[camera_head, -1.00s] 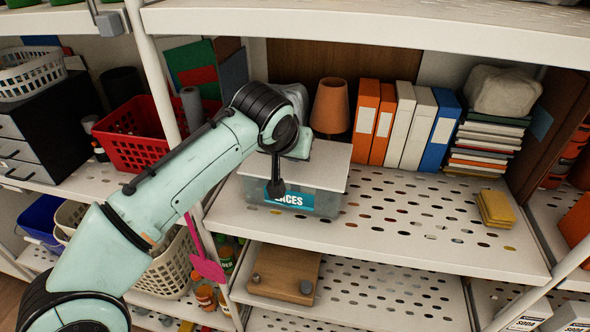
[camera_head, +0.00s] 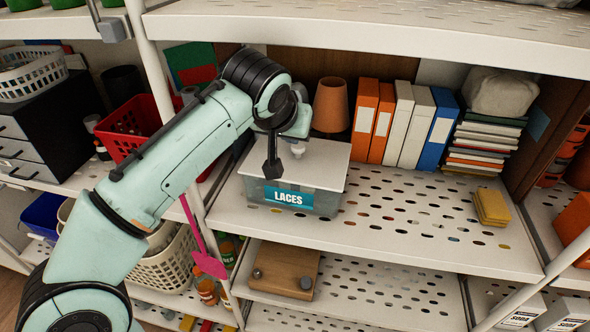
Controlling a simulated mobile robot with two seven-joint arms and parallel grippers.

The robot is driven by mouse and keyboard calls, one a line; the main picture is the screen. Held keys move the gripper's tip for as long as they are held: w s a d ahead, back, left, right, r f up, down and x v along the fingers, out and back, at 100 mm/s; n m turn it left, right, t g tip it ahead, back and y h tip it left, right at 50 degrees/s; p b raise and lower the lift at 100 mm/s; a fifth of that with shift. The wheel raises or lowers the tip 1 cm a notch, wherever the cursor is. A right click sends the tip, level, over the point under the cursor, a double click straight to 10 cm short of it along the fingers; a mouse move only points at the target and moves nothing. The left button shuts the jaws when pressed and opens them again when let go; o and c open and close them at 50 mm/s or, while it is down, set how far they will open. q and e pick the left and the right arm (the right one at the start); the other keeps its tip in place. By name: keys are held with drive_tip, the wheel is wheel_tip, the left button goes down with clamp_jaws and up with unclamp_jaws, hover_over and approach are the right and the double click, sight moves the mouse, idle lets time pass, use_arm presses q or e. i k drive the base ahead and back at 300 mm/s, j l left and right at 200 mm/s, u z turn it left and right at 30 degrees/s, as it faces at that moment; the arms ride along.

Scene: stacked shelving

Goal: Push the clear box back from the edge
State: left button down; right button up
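The clear box (camera_head: 325,201) has a white lid (camera_head: 323,159) and a blue "LACES" label on its front. It stands upright at the left of the middle shelf, its front close to the shelf's front edge. My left gripper (camera_head: 272,168) comes in from the left, with its dark fingertip over the front left part of the lid, just above the label. I cannot tell whether it touches the box. Its fingers overlap in this view, so their opening is unclear. My arm hides the area behind the box's left side. My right gripper is out of view.
A terracotta pot (camera_head: 330,106) stands behind the box, with orange binders (camera_head: 365,118) right of it. Yellow sponges (camera_head: 492,207) lie at the right of the perforated shelf (camera_head: 400,220). The upper shelf (camera_head: 400,35) overhangs. A red basket (camera_head: 128,130) is at left.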

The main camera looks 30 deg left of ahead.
sight(326, 204)
drive_tip(key=k+l, duration=0.1)
drive_tip(key=k, duration=0.4)
drive_tip(key=k+l, duration=0.15)
drive_tip(key=k, duration=0.35)
